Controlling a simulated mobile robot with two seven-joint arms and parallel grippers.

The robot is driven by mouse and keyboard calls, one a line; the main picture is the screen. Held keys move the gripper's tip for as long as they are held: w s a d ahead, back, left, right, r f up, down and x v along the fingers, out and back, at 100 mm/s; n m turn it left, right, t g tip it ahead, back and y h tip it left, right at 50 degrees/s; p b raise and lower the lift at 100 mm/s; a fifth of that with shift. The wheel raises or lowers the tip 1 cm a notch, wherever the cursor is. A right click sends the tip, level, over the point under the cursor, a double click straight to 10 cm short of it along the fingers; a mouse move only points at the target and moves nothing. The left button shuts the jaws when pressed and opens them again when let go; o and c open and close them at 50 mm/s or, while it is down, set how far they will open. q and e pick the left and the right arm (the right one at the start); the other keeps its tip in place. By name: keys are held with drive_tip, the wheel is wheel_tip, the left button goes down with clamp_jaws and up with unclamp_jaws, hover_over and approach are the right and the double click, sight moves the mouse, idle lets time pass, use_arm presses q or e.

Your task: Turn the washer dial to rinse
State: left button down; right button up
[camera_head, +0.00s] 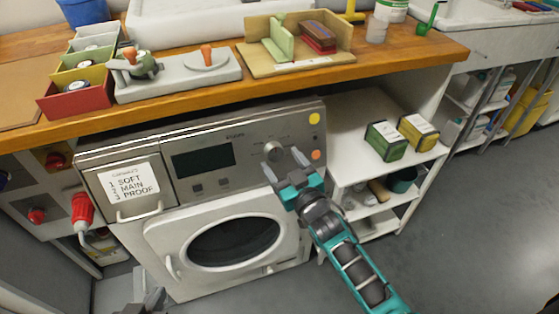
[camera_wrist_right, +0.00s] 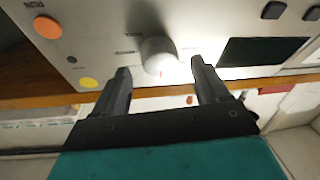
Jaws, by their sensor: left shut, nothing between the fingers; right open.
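The washer (camera_head: 135,240) stands under the wooden counter, its round door closed. Its dial (camera_head: 272,152) is a pale round knob on the right part of the grey panel. My right gripper (camera_head: 285,166) is open at the panel, close to the dial. In the right wrist view, which is upside down, the dial (camera_wrist_right: 158,55) lies between and beyond the two open fingers (camera_wrist_right: 160,82); I cannot tell whether they touch it. Small labels ring the dial, too blurred to read. My left gripper (camera_head: 152,299) is shut and empty, low at the bottom left.
The panel has a dark display (camera_head: 203,161), a yellow spot (camera_head: 314,119) and an orange button (camera_head: 316,155) marked RUN. The counter edge (camera_head: 230,88) overhangs the panel. A shelf with two boxes (camera_head: 386,140) stands right.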

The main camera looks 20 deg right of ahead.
drive_tip(key=shift+w+a, duration=0.2)
drive_tip(key=shift+w, duration=0.8)
drive_tip(key=shift+c, duration=0.5)
drive_tip(key=c, duration=1)
drive_tip(key=shift+o, duration=0.2)
